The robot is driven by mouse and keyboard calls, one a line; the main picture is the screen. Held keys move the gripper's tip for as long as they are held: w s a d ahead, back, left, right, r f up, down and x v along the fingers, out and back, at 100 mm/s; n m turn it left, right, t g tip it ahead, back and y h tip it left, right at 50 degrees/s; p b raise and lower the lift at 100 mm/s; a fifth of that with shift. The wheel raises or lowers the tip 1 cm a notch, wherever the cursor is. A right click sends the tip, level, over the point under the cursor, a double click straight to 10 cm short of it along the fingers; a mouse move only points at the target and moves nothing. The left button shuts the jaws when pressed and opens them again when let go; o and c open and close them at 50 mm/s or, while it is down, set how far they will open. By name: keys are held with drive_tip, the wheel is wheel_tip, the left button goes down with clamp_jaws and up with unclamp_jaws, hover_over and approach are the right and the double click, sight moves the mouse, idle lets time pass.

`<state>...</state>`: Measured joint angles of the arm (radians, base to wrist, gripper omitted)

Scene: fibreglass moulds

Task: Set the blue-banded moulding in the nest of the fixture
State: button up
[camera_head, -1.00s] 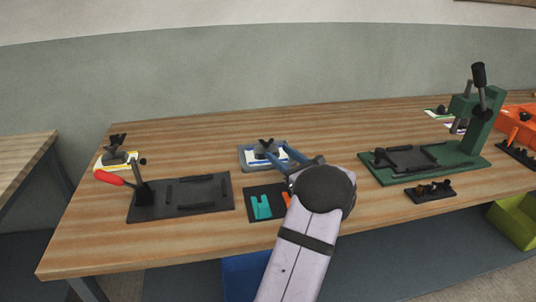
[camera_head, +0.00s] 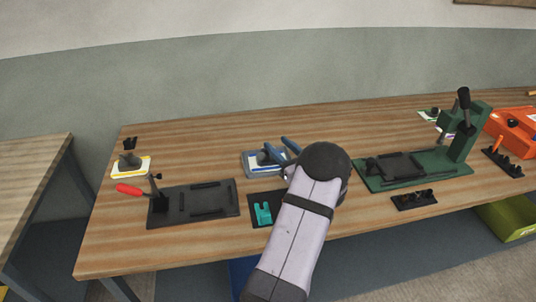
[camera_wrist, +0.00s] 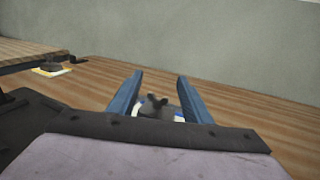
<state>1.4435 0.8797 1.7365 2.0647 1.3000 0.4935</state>
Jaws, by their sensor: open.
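The blue-banded moulding (camera_head: 253,158) is a pale piece with blue at its edge and a dark grey knobbed part on top. It lies at the table's middle, partly hidden by my gripper. In the wrist view its dark top (camera_wrist: 152,105) shows between my fingers. My gripper (camera_head: 276,149) has blue fingers, open and empty, around the moulding's line of sight; I cannot tell if they touch it. A black fixture (camera_head: 212,205) with a red-handled clamp and a railed nest stands left. A green fixture (camera_head: 425,178) with a lever and a dark nest stands right.
A yellow-edged piece (camera_head: 119,174) lies behind the red clamp. A black tray (camera_head: 257,222) holding a teal part sits in front of the moulding, partly behind my arm. A small black rack (camera_head: 413,201) and an orange bin (camera_head: 517,125) are at right.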

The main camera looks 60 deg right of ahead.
drive_tip(key=shift+n, duration=0.3)
drive_tip(key=shift+f, duration=0.1)
drive_tip(key=p, duration=0.2)
approach(267, 152)
drive_tip(key=w+d, duration=0.2)
drive_tip(key=shift+w+f, duration=0.35)
drive_tip(key=shift+w, duration=0.05)
drive_tip(key=shift+p+x, duration=0.75)
drive_tip(key=shift+x, duration=3)
drive_tip(key=shift+f, duration=0.15)
drive_tip(key=shift+c, duration=0.4)
drive_tip(key=c, duration=1)
clamp_jaws()
